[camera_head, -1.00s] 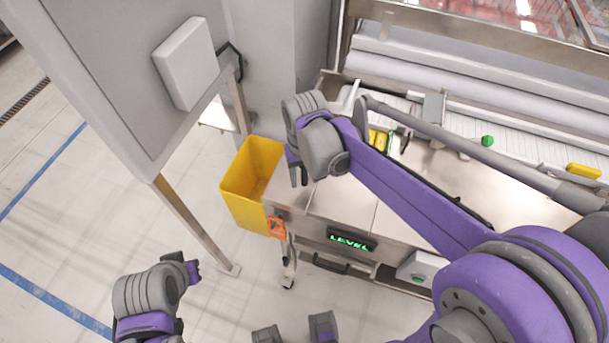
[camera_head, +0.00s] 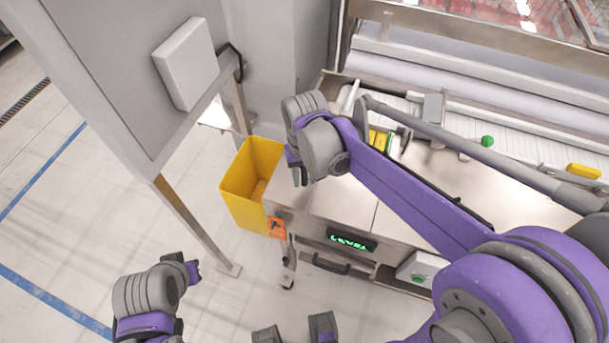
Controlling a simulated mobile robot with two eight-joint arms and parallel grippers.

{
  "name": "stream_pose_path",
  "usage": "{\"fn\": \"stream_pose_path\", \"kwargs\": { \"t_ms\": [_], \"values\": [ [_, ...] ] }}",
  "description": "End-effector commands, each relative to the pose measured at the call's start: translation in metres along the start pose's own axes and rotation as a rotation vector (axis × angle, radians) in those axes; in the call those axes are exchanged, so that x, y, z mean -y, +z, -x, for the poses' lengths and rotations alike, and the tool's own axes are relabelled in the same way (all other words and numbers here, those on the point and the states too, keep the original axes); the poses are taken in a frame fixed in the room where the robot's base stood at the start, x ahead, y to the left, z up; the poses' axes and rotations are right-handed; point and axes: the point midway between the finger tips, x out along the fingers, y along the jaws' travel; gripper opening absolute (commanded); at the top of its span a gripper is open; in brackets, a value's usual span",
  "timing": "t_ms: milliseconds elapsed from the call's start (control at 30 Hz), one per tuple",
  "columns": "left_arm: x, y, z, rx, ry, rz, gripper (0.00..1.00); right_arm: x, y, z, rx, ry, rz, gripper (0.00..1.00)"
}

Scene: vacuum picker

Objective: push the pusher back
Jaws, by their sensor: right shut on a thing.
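My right gripper (camera_head: 298,176) reaches in from the right and points down over the left end of the steel machine top (camera_head: 345,200). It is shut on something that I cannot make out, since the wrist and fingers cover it. No pusher can be picked out clearly; a grey curved plate (camera_head: 403,137) stands beside yellow and green pieces (camera_head: 379,140) behind my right forearm, partly hidden. My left gripper (camera_head: 193,271) is low at the left over bare floor, away from the machine, and its jaw opening cannot be seen.
A yellow bin (camera_head: 243,208) stands left of the machine, close to my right gripper. A grey cabinet (camera_head: 110,75) with a metal leg (camera_head: 200,230) is further left. A green piece (camera_head: 487,141) and a yellow block (camera_head: 584,171) lie on the right. The floor at left is clear.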

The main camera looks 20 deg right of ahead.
Motion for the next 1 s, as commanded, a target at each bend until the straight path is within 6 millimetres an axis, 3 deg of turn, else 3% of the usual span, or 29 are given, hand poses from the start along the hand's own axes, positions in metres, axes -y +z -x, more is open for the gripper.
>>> {"fn": "stream_pose_path", "kwargs": {
  "t_ms": [767, 1000],
  "values": [
    [0.0, 0.0, 0.0, 0.0, 0.0, 0.0, 0.0, 0.0, -0.001, 0.0, 0.0, 0.0, 0.001, 0.0],
    [0.0, 0.0, 0.0, 0.0, 0.0, 0.0, 0.0, -0.015, -0.022, 0.0, 0.0, 0.0, -0.003, 0.0]
  ]
}}
